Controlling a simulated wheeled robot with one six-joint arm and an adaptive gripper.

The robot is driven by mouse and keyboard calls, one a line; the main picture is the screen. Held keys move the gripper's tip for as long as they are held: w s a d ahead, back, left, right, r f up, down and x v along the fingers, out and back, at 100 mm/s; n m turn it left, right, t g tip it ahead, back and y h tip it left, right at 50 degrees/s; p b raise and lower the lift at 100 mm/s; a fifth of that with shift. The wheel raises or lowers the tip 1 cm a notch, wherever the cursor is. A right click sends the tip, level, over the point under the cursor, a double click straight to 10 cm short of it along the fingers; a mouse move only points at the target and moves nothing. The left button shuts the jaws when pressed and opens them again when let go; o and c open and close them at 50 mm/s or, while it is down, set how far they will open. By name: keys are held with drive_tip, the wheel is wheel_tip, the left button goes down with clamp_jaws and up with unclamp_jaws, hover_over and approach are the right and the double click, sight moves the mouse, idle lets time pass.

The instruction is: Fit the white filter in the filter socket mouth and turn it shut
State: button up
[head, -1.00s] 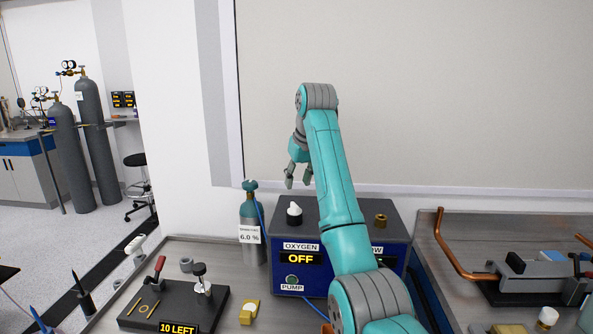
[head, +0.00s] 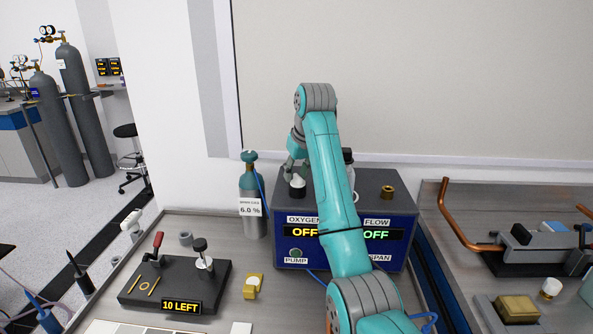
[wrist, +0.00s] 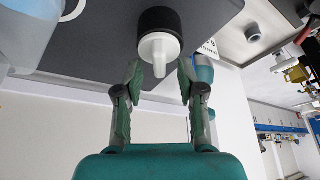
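The white filter (head: 298,180), as I take it, is a white tapered piece with its tip pointing up. It sits at a black collar (head: 297,192) on the blue and grey analyser box; I take this collar for the filter socket mouth. I cannot tell how deep it sits or whether it is turned. My gripper (head: 297,164) is just above it, partly hidden by my arm. In the wrist view my gripper (wrist: 160,72) is open, and the white filter's tip (wrist: 160,52) lies between its fingertips with gaps on both sides. The black collar (wrist: 160,20) is beyond.
A brass ring (head: 388,192) stands on the box's right side. A clear vessel (wrist: 30,30) with a dark cap (head: 348,156) is close by on the box, partly behind my arm. A gas cylinder (head: 252,195) stands left of the box. A copper pipe (head: 447,215) rises at right.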

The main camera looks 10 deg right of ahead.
clamp_jaws()
drive_tip(key=shift+m+h, duration=0.5)
drive_tip(key=shift+m, duration=0.6)
drive_tip(key=o, duration=0.5)
unclamp_jaws()
drive_tip(key=shift+o, duration=0.2)
drive_tip(key=shift+s, duration=0.15)
